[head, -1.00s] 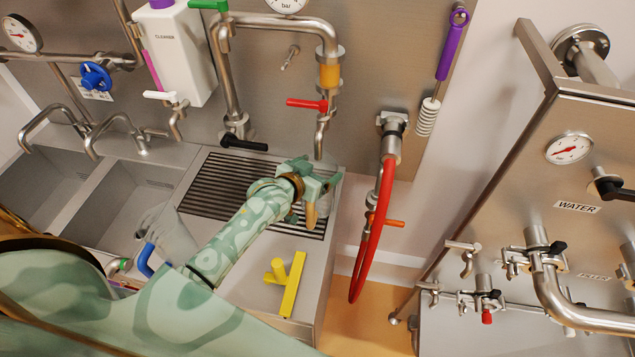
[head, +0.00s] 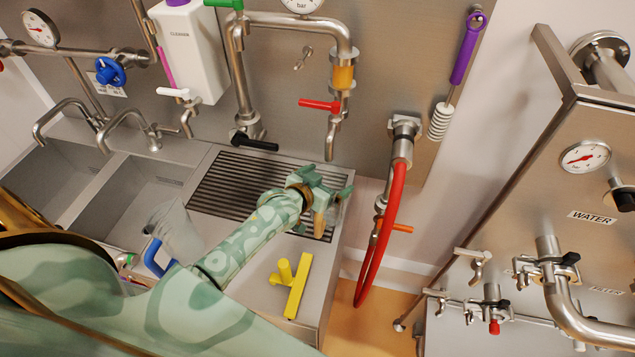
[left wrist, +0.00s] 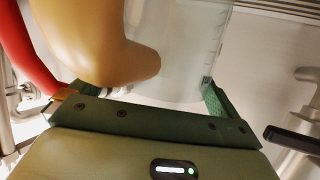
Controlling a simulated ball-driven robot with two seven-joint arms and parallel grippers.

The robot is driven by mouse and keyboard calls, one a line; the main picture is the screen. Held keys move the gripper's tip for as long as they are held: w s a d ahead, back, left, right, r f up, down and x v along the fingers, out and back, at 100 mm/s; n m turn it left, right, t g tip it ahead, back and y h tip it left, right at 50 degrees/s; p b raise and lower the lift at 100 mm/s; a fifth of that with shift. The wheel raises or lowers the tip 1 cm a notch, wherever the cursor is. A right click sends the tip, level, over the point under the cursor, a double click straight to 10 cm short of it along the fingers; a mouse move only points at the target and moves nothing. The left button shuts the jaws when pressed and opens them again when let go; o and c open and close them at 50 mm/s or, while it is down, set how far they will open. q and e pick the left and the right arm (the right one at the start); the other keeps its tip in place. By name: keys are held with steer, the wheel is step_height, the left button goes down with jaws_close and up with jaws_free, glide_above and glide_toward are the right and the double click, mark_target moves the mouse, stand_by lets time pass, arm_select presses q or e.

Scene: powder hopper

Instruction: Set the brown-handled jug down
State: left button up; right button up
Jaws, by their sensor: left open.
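The brown-handled jug is mostly hidden by my left gripper (head: 322,192) in the head view, at the right end of the drain grate (head: 222,190). Its tan-brown handle (head: 319,224) shows below the gripper. In the left wrist view the handle (left wrist: 100,45) is large and close, and the clear, marked jug body (left wrist: 180,55) is behind it. My left gripper is open, with its green fingers (left wrist: 140,102) apart on either side of the handle. The jug's base is hidden, so I cannot tell exactly how it rests. My right gripper is not in view.
A clear jug with a blue handle (head: 153,257) stands left of my forearm. A yellow tool (head: 298,285) lies on the counter. A red-handled tap (head: 320,105) is above the grate, and a red hose (head: 392,225) hangs to the right. Two sinks (head: 130,200) lie left.

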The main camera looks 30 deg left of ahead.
arm_select(q)
steer(key=p+v, duration=0.1)
steer(key=v, duration=1)
steer(key=shift+s, duration=0.3)
steer(key=shift+r, duration=0.1)
stand_by(0.7)
